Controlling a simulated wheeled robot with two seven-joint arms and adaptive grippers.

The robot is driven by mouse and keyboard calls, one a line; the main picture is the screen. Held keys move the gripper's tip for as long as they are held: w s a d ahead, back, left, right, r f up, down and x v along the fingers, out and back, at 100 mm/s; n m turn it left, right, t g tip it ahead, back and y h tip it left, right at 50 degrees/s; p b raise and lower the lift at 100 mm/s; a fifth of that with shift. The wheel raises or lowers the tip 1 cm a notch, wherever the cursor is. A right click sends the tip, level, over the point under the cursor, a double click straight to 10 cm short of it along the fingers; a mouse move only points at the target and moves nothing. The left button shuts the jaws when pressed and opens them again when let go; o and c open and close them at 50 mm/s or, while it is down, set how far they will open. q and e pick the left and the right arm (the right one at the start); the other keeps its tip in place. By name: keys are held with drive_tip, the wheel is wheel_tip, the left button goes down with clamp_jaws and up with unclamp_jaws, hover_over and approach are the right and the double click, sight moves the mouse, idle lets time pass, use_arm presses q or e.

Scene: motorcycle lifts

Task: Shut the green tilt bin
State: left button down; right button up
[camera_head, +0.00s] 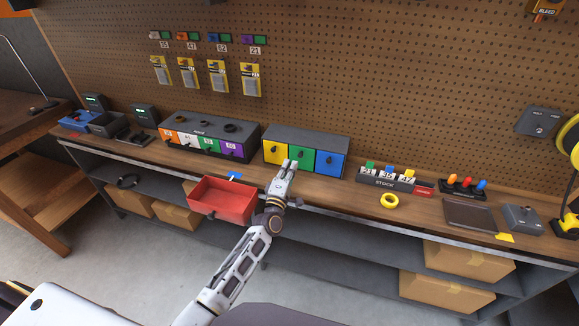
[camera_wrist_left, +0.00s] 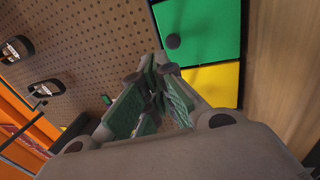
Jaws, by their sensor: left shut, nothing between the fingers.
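The green tilt bin (camera_head: 301,161) is the middle front of a dark grey three-bin unit, between the yellow bin (camera_head: 275,151) and the blue bin (camera_head: 330,165). Its face looks roughly in line with its neighbours; any small tilt is hard to tell. In the left wrist view the green bin (camera_wrist_left: 207,30) shows at the top with a round dark knob (camera_wrist_left: 173,41), and the yellow bin (camera_wrist_left: 218,83) lies below it. My left gripper (camera_head: 290,163) is shut and empty, in front of the unit and overlapping the green face's left edge. Contact cannot be told. My right gripper is out of view.
A red open bin (camera_head: 223,200) sits at the bench's front edge, left of my left arm. A four-bin unit (camera_head: 207,139) stands left on the bench (camera_head: 347,190). A yellow ring (camera_head: 389,201) and a stock rack (camera_head: 386,184) lie to the right. A pegboard rises behind.

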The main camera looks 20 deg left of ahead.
use_arm(q)
drive_tip(key=r+v, duration=0.2)
drive_tip(key=v, duration=0.7)
drive_tip(key=shift+s+b, duration=0.15)
drive_tip(key=shift+b, duration=0.3)
idle(0.8)
